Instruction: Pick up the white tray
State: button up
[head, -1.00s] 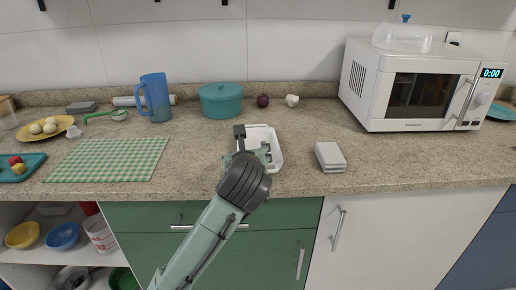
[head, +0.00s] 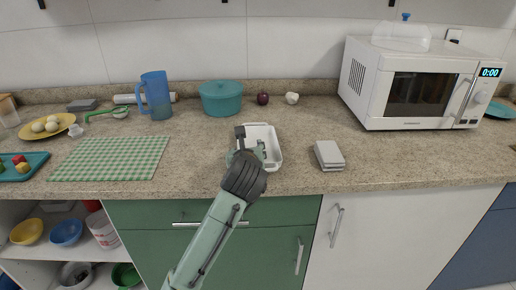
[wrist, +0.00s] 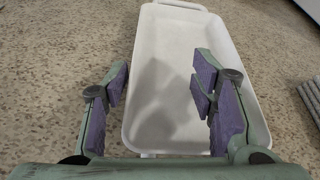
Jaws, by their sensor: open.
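The white tray (head: 261,135) lies on the speckled countertop, in front of the teal pot, partly hidden by my arm in the head view. In the wrist view the white tray (wrist: 185,40) is empty, with a raised rim and a handle at its far end. My gripper (head: 250,147) is over the near left part of the tray. In the wrist view my gripper (wrist: 160,88) is open with purple pads; the left finger is outside the tray's left rim and the right finger is over its inside. I cannot tell the exact height above the tray.
A grey-white box (head: 329,155) lies to the right of the tray. A teal pot (head: 221,98), a dark red fruit (head: 263,98) and a garlic-like white item (head: 292,98) stand behind it. A green checked cloth (head: 110,158) lies to the left. A microwave (head: 418,90) stands at the right.

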jog(key=c, duration=1.1)
jog(key=shift+f, duration=0.1)
grip_shut()
